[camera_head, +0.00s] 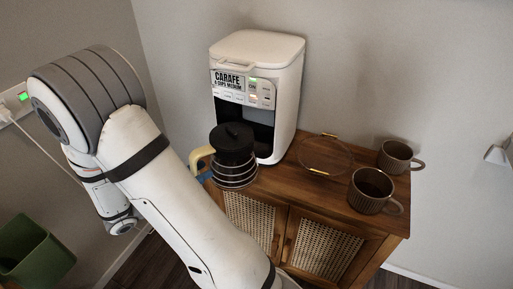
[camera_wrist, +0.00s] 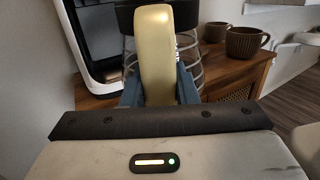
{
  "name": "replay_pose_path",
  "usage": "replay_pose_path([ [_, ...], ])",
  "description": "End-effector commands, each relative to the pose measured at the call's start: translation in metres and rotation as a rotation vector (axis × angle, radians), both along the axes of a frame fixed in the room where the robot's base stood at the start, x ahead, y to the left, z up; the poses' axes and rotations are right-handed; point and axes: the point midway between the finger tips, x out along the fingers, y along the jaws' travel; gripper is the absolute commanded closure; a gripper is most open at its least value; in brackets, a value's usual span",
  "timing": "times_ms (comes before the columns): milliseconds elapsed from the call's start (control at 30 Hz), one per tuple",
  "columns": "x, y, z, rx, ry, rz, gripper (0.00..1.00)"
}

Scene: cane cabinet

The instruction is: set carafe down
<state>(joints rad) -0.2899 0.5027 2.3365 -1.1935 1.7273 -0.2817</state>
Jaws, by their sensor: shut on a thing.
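The carafe (camera_head: 233,158) has a black lid, thin rings round a clear body and a cream handle. It looks upright in front of the white coffee maker (camera_head: 258,90), over the front left part of the wooden cabinet top (camera_head: 285,178). I cannot tell whether its base touches the wood. My gripper (camera_wrist: 158,90) has blue fingers shut on the handle (camera_wrist: 155,50), one on each side. In the head view the gripper is mostly hidden behind my arm, with a little blue showing by the handle. The wrist view shows the carafe's body (camera_wrist: 187,45) behind the handle.
A clear round thing with a gold-brown bar (camera_head: 325,152) lies right of the carafe. Two ribbed brown mugs (camera_head: 371,191) (camera_head: 396,157) stand at the right end of the top. A green bin (camera_head: 35,250) stands at lower left. Some bare wood shows between these things.

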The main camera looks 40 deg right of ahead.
Motion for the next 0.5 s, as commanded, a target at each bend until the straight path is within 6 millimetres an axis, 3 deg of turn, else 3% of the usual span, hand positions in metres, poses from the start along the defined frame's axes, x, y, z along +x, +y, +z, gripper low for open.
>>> replay_pose_path([
  [233,0.016,-0.008,-0.003,-0.003,-0.001,0.099,1.0],
  [500,0.04,-0.066,-0.003,-0.003,-0.002,0.098,1.0],
])
